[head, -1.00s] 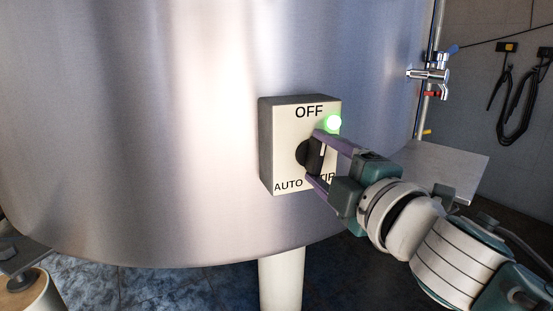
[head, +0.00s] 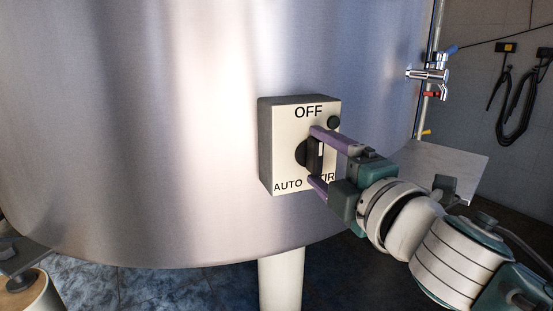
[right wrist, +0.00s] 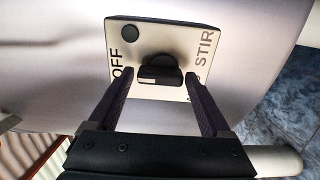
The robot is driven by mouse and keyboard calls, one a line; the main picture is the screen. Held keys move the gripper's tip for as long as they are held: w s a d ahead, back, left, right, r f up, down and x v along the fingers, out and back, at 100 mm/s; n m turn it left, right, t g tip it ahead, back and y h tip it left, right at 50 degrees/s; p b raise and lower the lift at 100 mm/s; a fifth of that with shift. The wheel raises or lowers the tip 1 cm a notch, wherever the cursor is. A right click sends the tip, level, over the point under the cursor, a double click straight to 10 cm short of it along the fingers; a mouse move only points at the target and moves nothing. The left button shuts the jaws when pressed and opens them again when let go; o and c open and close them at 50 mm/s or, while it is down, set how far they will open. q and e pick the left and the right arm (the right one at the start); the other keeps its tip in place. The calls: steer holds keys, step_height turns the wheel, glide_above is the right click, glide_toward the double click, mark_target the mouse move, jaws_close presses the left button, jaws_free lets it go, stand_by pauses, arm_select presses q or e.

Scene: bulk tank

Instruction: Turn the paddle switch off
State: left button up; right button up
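The switch box (head: 283,172), cream-faced with dark sides, sits on the steel tank wall, labelled OFF on top, AUTO lower left and STIR lower right. Its black paddle knob (head: 303,153) stands roughly upright, its white mark at the end toward OFF; the knob also shows in the right wrist view (right wrist: 163,72). The indicator lamp (head: 334,122) is dark. My right gripper (head: 316,157) is open, one finger above and one below the paddle's ends, with small gaps; whether either touches is unclear. Its fingers partly hide STIR. My left gripper is not in view.
The curved steel tank (head: 150,130) fills most of the head view. A tap (head: 430,76) and a grey plate (head: 450,170) are at the right. A pale leg (head: 281,280) stands below the tank. Black cables (head: 515,110) hang on the back wall.

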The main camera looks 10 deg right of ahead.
steer(key=shift+o, duration=1.1)
steer(key=shift+s, duration=0.1)
steer(key=shift+s, duration=0.35)
steer(key=s+d+p, duration=0.1)
steer(key=s, duration=0.8)
steer(key=shift+d, duration=0.35)
